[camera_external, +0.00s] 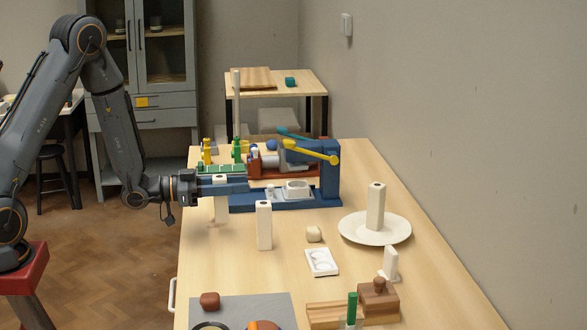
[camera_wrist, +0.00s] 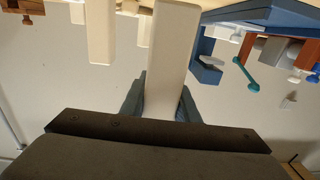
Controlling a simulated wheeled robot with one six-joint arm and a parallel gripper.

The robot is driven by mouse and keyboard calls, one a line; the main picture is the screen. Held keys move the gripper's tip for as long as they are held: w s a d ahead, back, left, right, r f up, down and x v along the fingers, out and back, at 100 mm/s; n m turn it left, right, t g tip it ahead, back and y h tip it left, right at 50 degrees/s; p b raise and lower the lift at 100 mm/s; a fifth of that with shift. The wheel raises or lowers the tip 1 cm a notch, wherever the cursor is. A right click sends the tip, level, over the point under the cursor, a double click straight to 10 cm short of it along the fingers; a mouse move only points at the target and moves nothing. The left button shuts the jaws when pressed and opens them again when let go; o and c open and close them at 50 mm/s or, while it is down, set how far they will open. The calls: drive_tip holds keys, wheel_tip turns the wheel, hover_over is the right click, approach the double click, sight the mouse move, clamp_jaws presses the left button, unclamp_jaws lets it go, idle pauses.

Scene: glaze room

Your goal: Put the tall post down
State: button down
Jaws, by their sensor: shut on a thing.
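A pale cream square post (camera_external: 221,208) is held upright in my gripper (camera_external: 222,186) over the left edge of the table. Its lower end is close to the tabletop; I cannot tell whether it touches. In the wrist view, the held post (camera_wrist: 170,45) runs up between the two fingers of my gripper (camera_wrist: 162,105), which are shut on its sides. Another cream post (camera_external: 264,226) with a dark hole in its top stands on the table to the right of and nearer than the held one. A third post (camera_external: 376,205) stands on a white plate (camera_external: 352,231).
A blue machine with a yellow lever (camera_external: 315,152) stands just behind my gripper. A small beige block (camera_external: 314,234), a white palette (camera_external: 321,262), a white piece (camera_external: 391,262) and a wooden stamp block (camera_external: 379,301) lie nearer. Bare table (camera_external: 225,265) lies at front left.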

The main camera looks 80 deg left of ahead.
wheel_tip(320, 180, up, 16)
drive_tip(key=w+r+n+y+b, duration=0.1)
drive_tip(key=w+r+n+y, duration=0.15)
drive_tip(key=w, duration=0.85)
drive_tip(key=w+r+n+y, duration=0.1)
drive_tip(key=w+y, duration=0.2)
drive_tip(key=w, duration=0.8)
drive_tip(key=w+d+f+g+b, duration=0.1)
drive_tip(key=w+d+f, duration=0.3)
drive_tip(key=w+d, duration=0.95)
wheel_tip(320, 180, down, 14)
drive_tip(key=w+a+p, duration=0.1)
drive_tip(key=p, duration=0.1)
drive_tip(key=shift+w+f+n+y, duration=0.25)
drive_tip(key=shift+w+n+y, duration=0.05)
drive_tip(key=shift+n+y, duration=0.05)
drive_tip(key=shift+f, duration=0.1)
